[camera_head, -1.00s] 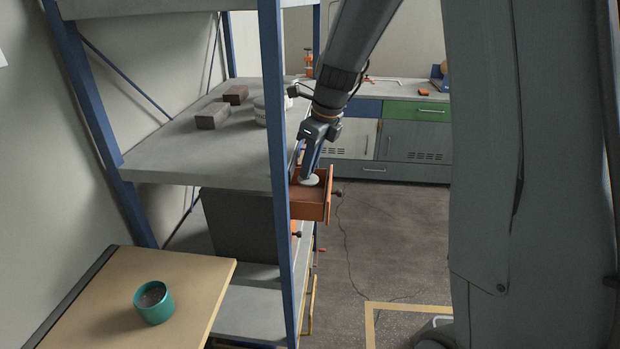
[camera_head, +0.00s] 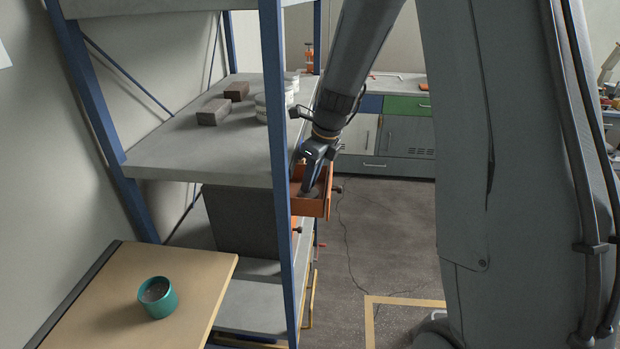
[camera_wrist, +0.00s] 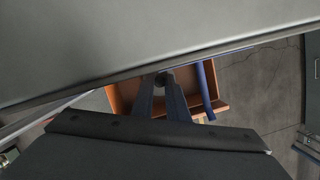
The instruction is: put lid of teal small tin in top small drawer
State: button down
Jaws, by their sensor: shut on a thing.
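The teal small tin (camera_head: 158,300) stands open, without its lid, on the wooden table in the head view. The orange top small drawer (camera_head: 309,207) is pulled out beside the blue rack post. My gripper (camera_head: 312,190) reaches down into this drawer. In the wrist view my gripper (camera_wrist: 163,80) is shut on a small dark piece at its fingertips, taken to be part of the lid (camera_wrist: 163,77). The rest of the lid cannot be made out. The drawer's inside (camera_wrist: 124,98) shows around the fingers. Whether the lid touches the drawer floor cannot be told.
The blue rack post (camera_head: 279,150) stands close on the left of my gripper. The grey shelf (camera_head: 175,150) holds dark blocks (camera_head: 213,112) and pale round stacked things (camera_head: 262,107). A wooden table (camera_head: 95,310) is at lower left. The floor right of the drawer is mostly clear.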

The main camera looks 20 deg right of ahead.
jog(key=shift+f, duration=0.15)
jog(key=c, duration=1.7)
grip_release()
jog(key=shift+c, duration=0.2)
jog(key=b+v, duration=0.2)
jog(key=v, duration=1.1)
jog(key=s+f+n, duration=0.4)
jog(key=s+n, duration=0.2)
jog(key=n, duration=0.3)
jog(key=s+a+f+n+h, duration=0.1)
jog(key=s+f+n, duration=0.3)
jog(key=s+n, duration=0.3)
jog(key=s+a+f+n+g+h, duration=0.1)
jog(key=s+f+n, duration=0.3)
jog(key=s+n, duration=0.3)
jog(key=n, duration=0.4)
jog(key=shift+s+a+f, duration=0.2)
jog(key=shift+a+f, duration=0.05)
